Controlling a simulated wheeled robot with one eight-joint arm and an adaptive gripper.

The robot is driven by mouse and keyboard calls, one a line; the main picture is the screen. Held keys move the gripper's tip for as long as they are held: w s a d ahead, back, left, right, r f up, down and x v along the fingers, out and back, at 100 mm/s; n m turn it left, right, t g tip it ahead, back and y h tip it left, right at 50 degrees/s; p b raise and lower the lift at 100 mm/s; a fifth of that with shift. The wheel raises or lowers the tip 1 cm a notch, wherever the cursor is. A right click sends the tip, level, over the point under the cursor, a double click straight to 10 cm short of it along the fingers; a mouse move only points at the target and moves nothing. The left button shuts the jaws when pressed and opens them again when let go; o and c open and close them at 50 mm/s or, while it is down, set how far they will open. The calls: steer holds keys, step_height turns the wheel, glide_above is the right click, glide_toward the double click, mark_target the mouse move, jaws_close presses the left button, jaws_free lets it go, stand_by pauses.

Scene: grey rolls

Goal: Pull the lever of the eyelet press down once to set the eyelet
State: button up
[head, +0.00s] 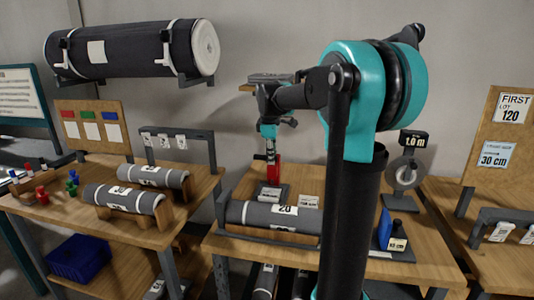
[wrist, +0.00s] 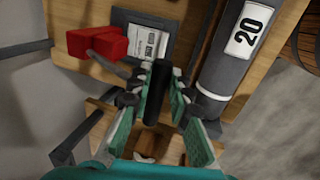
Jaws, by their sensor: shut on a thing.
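The red eyelet press (head: 273,172) stands upright on a dark base on the middle table, behind the grey roll. In the wrist view, the red press body (wrist: 97,44) is at upper left, and a grey lever arm runs from it towards my fingers. The lever's black handle (wrist: 154,96) lies between the teal finger pads. My gripper (wrist: 160,88) is shut on this handle. In the head view, my gripper (head: 268,134) is just above the press, and the lever is too small to make out there. The eyelet itself cannot be made out.
A grey roll labelled 20 (head: 273,216) lies in front of the press, close by. A printed card (wrist: 147,40) lies beside the press. A measuring wheel (head: 405,173) and a blue block (head: 385,230) are at right. A large roll (head: 130,50) hangs on the wall.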

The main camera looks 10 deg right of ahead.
steer(key=shift+f, duration=0.1)
stand_by(0.3)
steer(key=shift+s+a+f, duration=0.15)
steer(key=shift+s+f, duration=0.15)
steer(key=shift+f, duration=0.65)
steer(key=shift+s+f, duration=0.2)
steer(key=shift+f, duration=0.4)
